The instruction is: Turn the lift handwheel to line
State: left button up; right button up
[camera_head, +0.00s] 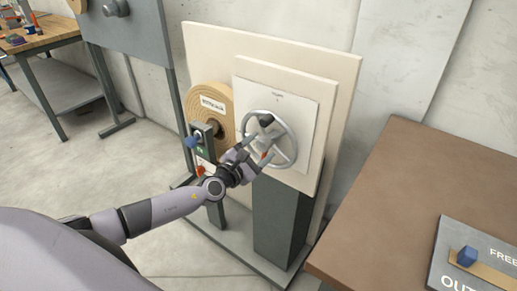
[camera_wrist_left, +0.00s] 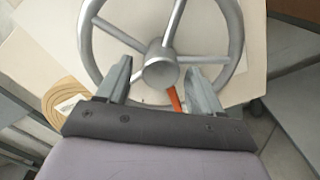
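The grey spoked handwheel (camera_head: 293,146) is mounted on a pale upright panel, with a small dark knob (camera_head: 265,120) on its upper part. My left gripper (camera_head: 256,147) is at the front of the wheel, over its lower left. In the left wrist view the wheel (camera_wrist_left: 237,48) fills the top, and the open fingers (camera_wrist_left: 157,68) stand on either side of its round hub (camera_wrist_left: 159,72). Nothing is visibly clamped, and I cannot tell whether the fingers touch the wheel. An orange-red marker (camera_wrist_left: 173,100) shows below the hub. My right gripper is not in view.
A tan roll (camera_head: 217,97) and a small post with a blue knob (camera_head: 192,141) stand left of the wheel. A brown table (camera_head: 385,205) at the right carries a sign panel with a blue block (camera_head: 467,256). A workbench (camera_head: 45,35) is at the far left.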

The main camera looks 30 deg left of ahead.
pick_arm(q)
jog(key=shift+s, duration=0.1)
jog(key=s+a, duration=0.1)
jog(key=s, duration=0.6)
jog(key=shift+p, duration=0.4)
